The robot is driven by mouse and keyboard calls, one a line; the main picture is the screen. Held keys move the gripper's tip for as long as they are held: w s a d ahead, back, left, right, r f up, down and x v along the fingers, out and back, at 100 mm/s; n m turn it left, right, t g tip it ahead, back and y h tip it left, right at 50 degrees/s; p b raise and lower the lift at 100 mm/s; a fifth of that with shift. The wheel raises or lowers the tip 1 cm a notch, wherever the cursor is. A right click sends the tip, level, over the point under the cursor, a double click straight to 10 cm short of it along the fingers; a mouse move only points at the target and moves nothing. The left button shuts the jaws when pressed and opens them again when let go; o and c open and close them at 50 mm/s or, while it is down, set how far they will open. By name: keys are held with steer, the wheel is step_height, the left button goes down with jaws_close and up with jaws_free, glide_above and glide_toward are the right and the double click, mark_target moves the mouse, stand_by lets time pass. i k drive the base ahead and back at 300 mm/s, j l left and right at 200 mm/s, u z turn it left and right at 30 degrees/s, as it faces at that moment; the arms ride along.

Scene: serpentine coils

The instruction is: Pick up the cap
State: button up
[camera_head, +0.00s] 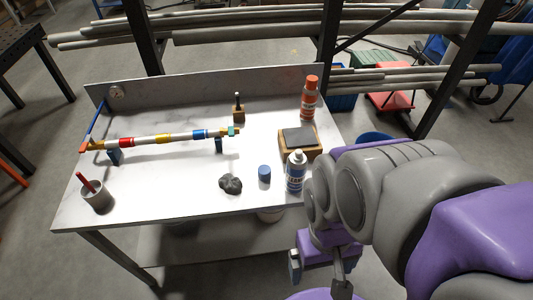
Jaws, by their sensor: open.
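A small blue cap (264,173), shaped like a short cylinder, stands on the white-grey workbench (190,195) near its front edge. It is between a dark crumpled lump (230,184) and a blue-and-white spray can (295,172). The can shows a pale top without a blue cap on it. My gripper (318,272) is low at the right, in front of the bench and apart from the cap. It is open, and I see nothing between its fingers. My arm partly hides the gripper.
A red-capped can (309,100) and a wooden block with a dark pad (300,140) stand at the right. A banded pipe on supports (165,138) lies left of centre. A grey cup (97,198) holds a red stick. The bench has a raised back edge.

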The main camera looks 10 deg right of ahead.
mark_target(264, 171)
steer(key=i+j+z, duration=0.15)
steer(key=j, duration=0.85)
steer(key=i+j+z, duration=0.2)
steer(key=j, duration=0.8)
steer(key=k+z, duration=0.1)
steer(key=z, duration=0.8)
